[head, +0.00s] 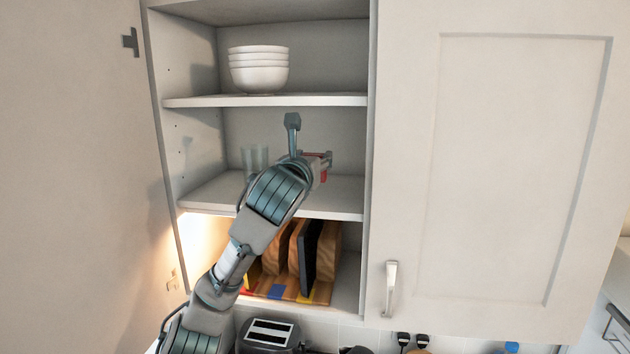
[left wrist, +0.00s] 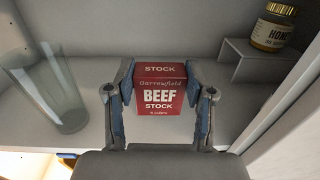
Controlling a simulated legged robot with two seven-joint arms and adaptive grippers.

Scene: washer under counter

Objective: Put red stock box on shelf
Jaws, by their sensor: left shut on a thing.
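The red stock box (left wrist: 160,90), labelled "BEEF STOCK", is between the fingers of my left gripper (left wrist: 160,104) in the left wrist view. The gripper is shut on it. In the head view my left gripper (head: 318,160) reaches into the cupboard at the middle shelf (head: 330,196), and only a small red part of the box (head: 326,168) shows past my wrist. The box is over the white shelf, which also shows in the left wrist view (left wrist: 185,128). I cannot tell whether the box touches it. My right gripper is in neither view.
A clear glass (head: 254,160) stands left of the gripper on the middle shelf. A honey jar (left wrist: 273,27) sits on a small raised stand at the right in the left wrist view. White bowls (head: 259,70) are stacked above; boards (head: 308,255) stand below. The open door (head: 75,170) is left.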

